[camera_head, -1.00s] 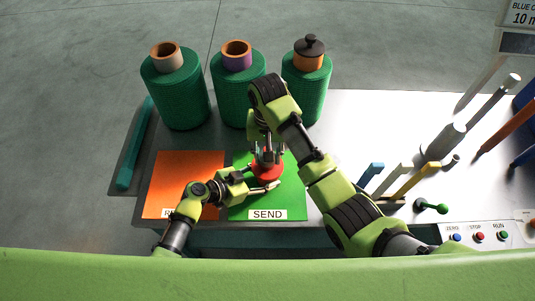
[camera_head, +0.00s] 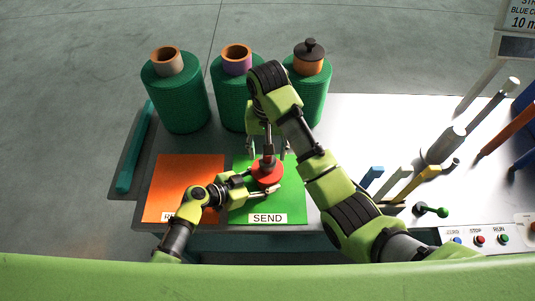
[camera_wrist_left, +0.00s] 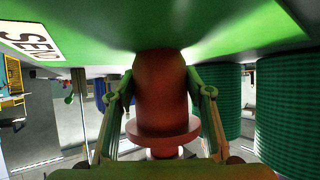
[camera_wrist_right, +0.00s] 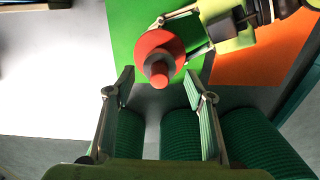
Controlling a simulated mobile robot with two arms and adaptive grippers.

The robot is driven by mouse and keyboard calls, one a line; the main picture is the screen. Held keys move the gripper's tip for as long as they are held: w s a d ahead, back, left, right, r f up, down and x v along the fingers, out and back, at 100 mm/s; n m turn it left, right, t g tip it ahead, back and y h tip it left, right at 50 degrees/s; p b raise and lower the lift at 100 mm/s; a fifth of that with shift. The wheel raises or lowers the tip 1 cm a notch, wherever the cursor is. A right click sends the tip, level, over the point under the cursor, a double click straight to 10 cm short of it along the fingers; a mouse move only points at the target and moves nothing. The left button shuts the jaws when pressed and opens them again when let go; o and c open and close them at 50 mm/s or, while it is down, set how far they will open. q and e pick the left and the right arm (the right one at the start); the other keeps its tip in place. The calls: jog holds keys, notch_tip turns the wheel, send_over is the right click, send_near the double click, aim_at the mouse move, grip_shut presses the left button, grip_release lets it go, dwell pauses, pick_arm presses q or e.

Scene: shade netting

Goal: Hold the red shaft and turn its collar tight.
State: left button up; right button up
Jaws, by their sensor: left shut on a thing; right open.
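The red shaft (camera_head: 267,176) stands upright on the green SEND mat (camera_head: 240,205). In the right wrist view the shaft (camera_wrist_right: 150,46) shows a wide red flange, a dark grey collar (camera_wrist_right: 158,61) above it and a red tip. My left gripper (camera_head: 272,186) is shut on the shaft's lower body from the left; its fingers flank the body in the left wrist view (camera_wrist_left: 160,92). My right gripper (camera_head: 268,148) points down from above, its fingers spread on either side of the upper shaft, apart from it. Whether the collar sits fully against the flange cannot be told.
Several green netting rolls (camera_head: 175,100) stand behind the mats. An orange mat (camera_head: 185,175) lies left of the green one.

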jog(key=shift+r, duration=0.4)
jog(key=o, duration=0.6)
jog(key=shift+c, duration=0.2)
pick_arm(q)
jog(key=o, duration=1.5)
jog(key=shift+o, duration=0.2)
